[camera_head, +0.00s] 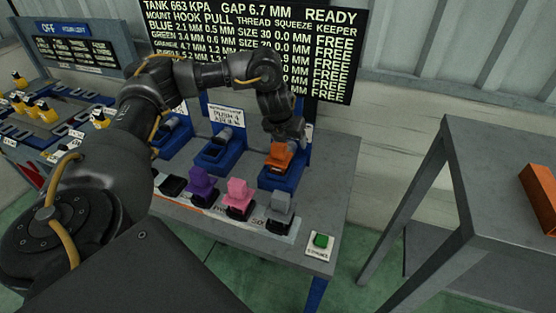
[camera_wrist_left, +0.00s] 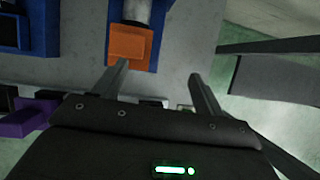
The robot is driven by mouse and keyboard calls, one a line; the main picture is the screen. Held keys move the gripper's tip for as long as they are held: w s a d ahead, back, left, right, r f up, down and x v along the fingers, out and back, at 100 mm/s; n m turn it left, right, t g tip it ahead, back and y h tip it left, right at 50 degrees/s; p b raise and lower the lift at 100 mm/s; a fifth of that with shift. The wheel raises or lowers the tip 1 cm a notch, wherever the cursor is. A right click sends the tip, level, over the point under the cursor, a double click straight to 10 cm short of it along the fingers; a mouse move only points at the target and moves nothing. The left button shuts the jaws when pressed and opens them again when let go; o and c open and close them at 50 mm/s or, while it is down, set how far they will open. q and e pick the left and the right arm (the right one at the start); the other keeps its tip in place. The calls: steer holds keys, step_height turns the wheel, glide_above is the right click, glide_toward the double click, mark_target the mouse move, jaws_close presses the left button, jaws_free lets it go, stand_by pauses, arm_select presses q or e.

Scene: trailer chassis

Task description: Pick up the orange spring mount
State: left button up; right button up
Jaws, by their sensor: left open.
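The orange spring mount (camera_head: 280,156) sits in a blue holder (camera_head: 285,178) at the right end of the bench. In the left wrist view the orange spring mount (camera_wrist_left: 129,42) lies beyond the fingertips, nearer the left finger, with a grey cylinder behind it. My left gripper (camera_wrist_left: 160,75) is open and empty, its two fingers apart and not around the mount. In the head view the left wrist (camera_head: 285,125) hangs just above and behind the mount, and its fingers are hard to make out. My right gripper is not in view.
A purple block (camera_head: 201,184), a pink block (camera_head: 238,194) and a grey block (camera_head: 280,205) stand along the bench front. A green button (camera_head: 320,241) is at the near right corner. Another blue holder (camera_head: 217,150) stands left.

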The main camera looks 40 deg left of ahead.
mark_target(280, 146)
arm_select(q)
steer(key=s+a+r, duration=0.1)
steer(key=a+r, duration=0.1)
steer(key=a, duration=0.3)
steer(key=shift+g+y, duration=0.3)
steer(key=shift+y, duration=0.1)
steer(key=b+x, duration=0.1)
steer(key=x, duration=0.4)
steer(key=shift+w+d+f+b, duration=0.1)
steer(key=shift+d+f+b, duration=0.05)
steer(key=shift+f+b, duration=0.15)
steer(key=shift+f, duration=0.3)
steer(key=x, duration=0.1)
steer(key=b+x, duration=0.1)
steer(key=x, duration=0.1)
steer(key=shift+w+d+f, duration=0.1)
steer(key=shift+f, duration=0.2)
steer(key=shift+w+f, duration=0.25)
steer(key=shift+f, duration=0.15)
steer(key=shift+r, duration=0.1)
steer(key=shift+c, duration=0.5)
jaws_close()
